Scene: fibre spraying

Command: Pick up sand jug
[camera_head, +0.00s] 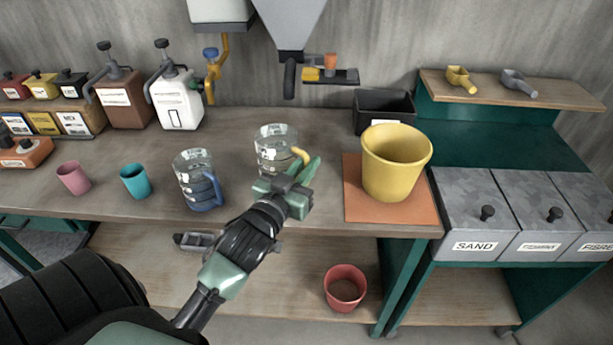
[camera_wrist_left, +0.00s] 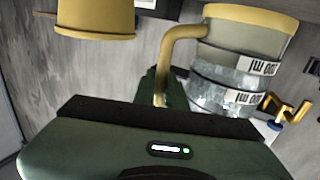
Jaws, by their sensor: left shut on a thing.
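A clear jug with a yellow handle (camera_head: 275,140) is at the middle of the workbench, upright in the head view. My left gripper (camera_head: 299,172) is shut on its handle, at the jug's front right. The left wrist view shows the jug's yellow rim, white printed bands and curved handle (camera_wrist_left: 184,34), which runs down to the green fingers (camera_wrist_left: 163,90). The gripper hides the jug's lower part, so I cannot tell whether it touches the bench. A second clear jug with a blue handle (camera_head: 195,172) stands to its left. My right gripper is out of view.
A yellow bucket (camera_head: 397,160) stands on an orange mat (camera_head: 365,212) to the right. Teal (camera_head: 135,181) and pink cups (camera_head: 73,178) stand at left. A grey hopper (camera_head: 290,22) hangs above the bench. Bins, one labelled SAND (camera_head: 475,215), are at right.

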